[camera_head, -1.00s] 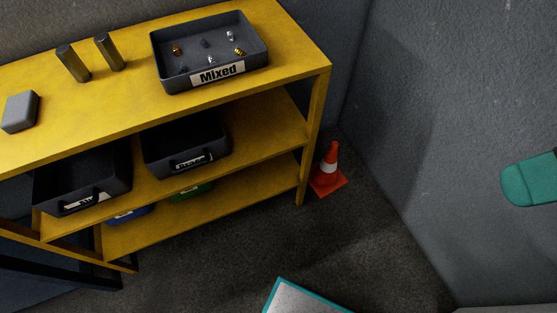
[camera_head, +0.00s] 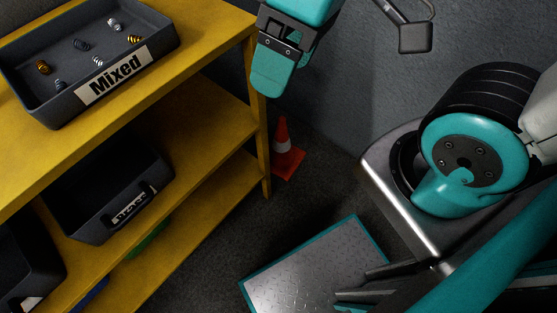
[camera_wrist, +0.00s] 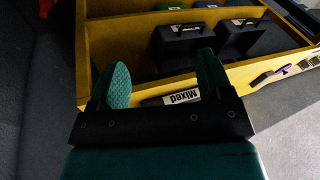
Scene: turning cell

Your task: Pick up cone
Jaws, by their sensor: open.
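The orange cone (camera_head: 287,160) with a white band stands upright on the floor, just right of the yellow shelf's near leg. In the wrist view a small orange piece, likely the cone (camera_wrist: 45,7), shows at the top left edge, mostly cut off. My gripper (camera_head: 271,82) hangs above the cone in the head view, apart from it, beside the shelf's corner. In the wrist view my gripper (camera_wrist: 164,80) has its two teal fingers spread wide with nothing between them.
The yellow shelf (camera_head: 205,75) stands close left of my gripper. On it are the Mixed tray (camera_head: 160,32) and, lower, a black bin (camera_head: 105,190). The grey wall (camera_head: 345,90) is behind. Dark floor (camera_head: 300,195) is free in front of the cone.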

